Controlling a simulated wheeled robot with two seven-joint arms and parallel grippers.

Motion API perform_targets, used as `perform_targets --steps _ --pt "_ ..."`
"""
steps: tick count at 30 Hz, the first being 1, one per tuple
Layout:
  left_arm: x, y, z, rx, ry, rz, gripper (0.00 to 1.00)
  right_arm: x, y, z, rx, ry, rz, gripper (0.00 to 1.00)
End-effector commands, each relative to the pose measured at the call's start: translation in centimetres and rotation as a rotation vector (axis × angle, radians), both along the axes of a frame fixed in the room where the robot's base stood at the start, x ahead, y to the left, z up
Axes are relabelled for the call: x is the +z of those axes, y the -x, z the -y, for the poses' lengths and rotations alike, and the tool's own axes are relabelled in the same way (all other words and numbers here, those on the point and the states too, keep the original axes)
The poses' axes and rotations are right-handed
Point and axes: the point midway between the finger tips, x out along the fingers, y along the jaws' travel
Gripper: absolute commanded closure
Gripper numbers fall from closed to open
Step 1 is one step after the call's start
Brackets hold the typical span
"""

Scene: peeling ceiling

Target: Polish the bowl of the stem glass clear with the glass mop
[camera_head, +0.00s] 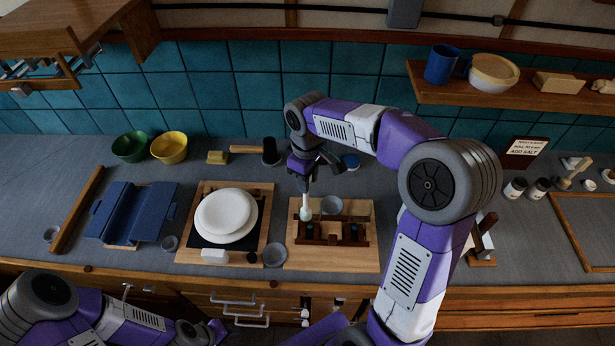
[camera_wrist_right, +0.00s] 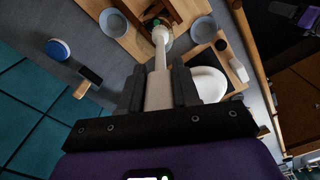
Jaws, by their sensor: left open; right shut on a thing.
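My right gripper (camera_head: 305,180) points down over the wooden board right of centre. It is shut on the pale handle of the glass mop (camera_wrist_right: 160,58), which also shows in the head view (camera_head: 306,203). The mop's white end reaches down to a dark wooden rack (camera_head: 330,241). In the wrist view a faint clear rim, which seems to be the stem glass (camera_wrist_right: 151,43), surrounds the mop's end at the rack. Its stem is hidden, and I cannot tell how far in the mop is. My left gripper (camera_head: 216,329) is open and empty at the bottom left.
White plates (camera_head: 226,215) lie on a board left of centre. A blue folded stand (camera_head: 130,213) is further left. A dark-headed brush (camera_head: 269,152) lies at the back.

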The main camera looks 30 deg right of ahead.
Motion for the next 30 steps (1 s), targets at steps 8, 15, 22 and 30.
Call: perform_targets --steps 8,15,22,30 --pt "-0.6 0.0 0.0 0.000 0.000 0.000 0.57 -0.1 0.6 0.0 -0.273 0.001 -0.001 1.00" --pt "-0.6 0.0 0.0 0.000 0.000 0.000 0.57 0.0 0.7 0.1 -0.292 0.001 -0.002 1.00" --pt "-0.1 0.0 0.0 0.000 0.000 0.000 0.57 0.1 1.0 0.3 -0.169 0.001 -0.003 1.00" --pt "0.4 0.0 0.0 0.000 0.000 0.000 0.57 0.0 1.4 0.5 0.058 0.001 -0.002 1.00"
